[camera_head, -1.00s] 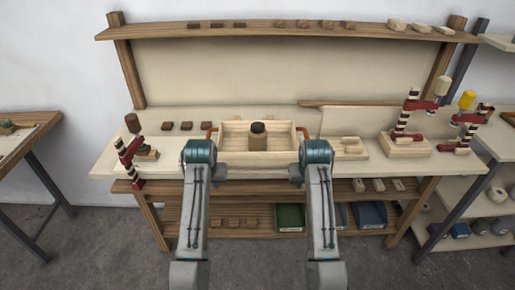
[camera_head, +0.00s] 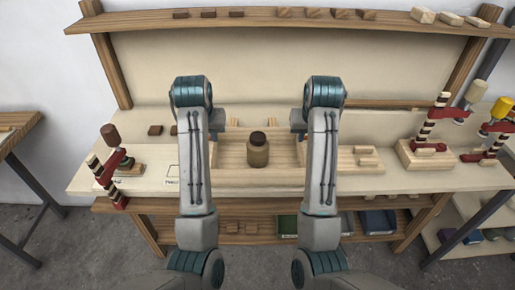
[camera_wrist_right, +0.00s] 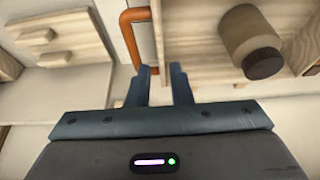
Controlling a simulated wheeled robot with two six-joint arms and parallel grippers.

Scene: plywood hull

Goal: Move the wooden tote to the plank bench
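The wooden tote (camera_head: 258,182) is a pale open box on the workbench, between my two arms in the head view. A brown jar with a dark lid (camera_head: 258,153) stands inside it. In the right wrist view the tote's wall (camera_wrist_right: 195,45), the jar (camera_wrist_right: 248,38) and an orange bent handle (camera_wrist_right: 130,35) show. My right gripper (camera_wrist_right: 164,72) is open, its fingers apart near the handle's end. I cannot tell if they touch it. My left gripper (camera_head: 217,122) is at the tote's left side, mostly hidden by my arm.
Pale wooden blocks (camera_head: 365,158) lie right of the tote. A shelf (camera_head: 290,20) with small blocks runs above. Bins (camera_head: 378,222) sit below.

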